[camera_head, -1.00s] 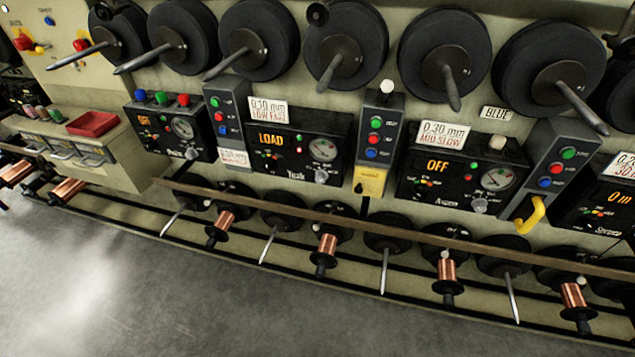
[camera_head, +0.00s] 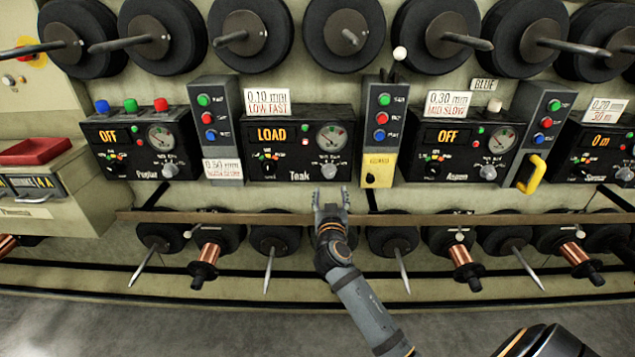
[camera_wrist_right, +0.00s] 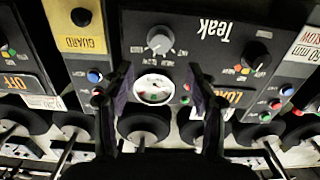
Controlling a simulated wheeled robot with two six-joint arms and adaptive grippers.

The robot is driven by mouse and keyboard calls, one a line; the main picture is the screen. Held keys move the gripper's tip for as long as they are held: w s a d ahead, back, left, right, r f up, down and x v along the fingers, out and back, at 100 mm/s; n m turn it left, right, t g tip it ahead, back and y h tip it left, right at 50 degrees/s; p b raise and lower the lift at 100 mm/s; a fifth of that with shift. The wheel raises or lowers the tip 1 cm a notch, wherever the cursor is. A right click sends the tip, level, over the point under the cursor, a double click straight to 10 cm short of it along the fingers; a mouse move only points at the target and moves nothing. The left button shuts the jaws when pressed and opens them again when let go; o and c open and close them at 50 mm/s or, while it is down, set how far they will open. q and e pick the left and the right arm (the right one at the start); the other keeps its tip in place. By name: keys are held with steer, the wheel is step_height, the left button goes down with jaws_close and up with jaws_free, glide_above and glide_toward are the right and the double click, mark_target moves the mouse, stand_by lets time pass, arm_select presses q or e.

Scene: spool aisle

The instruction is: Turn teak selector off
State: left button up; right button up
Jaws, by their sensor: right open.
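The black Teak panel (camera_head: 300,140) is in the middle of the head view, its orange display (camera_head: 272,134) reading LOAD. The small dark selector (camera_head: 268,167) with coloured marks sits below the display; the wrist view shows it upside down at the right (camera_wrist_right: 255,55). A silver knob (camera_head: 330,171) is at the panel's lower right and also shows in the wrist view (camera_wrist_right: 160,40). My right gripper (camera_head: 331,193) is open and empty just below the silver knob, right of the selector. Its fingers (camera_wrist_right: 158,88) flank the round gauge in the wrist view. My left gripper is out of view.
The Poplar panel (camera_head: 140,140) and Aspen panel (camera_head: 455,145) flank Teak, both displaying OFF. A yellow guard box (camera_head: 379,169) stands right of Teak. A rail (camera_head: 250,217) runs below the panels, with copper spools (camera_head: 205,262) under it. Dark discs with rods (camera_head: 344,35) project above.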

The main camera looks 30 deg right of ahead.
mark_target(329, 174)
steer(key=x, duration=1)
steer(key=shift+w, duration=0.15)
steer(key=shift+c, duration=0.3)
steer(key=c, duration=1.1)
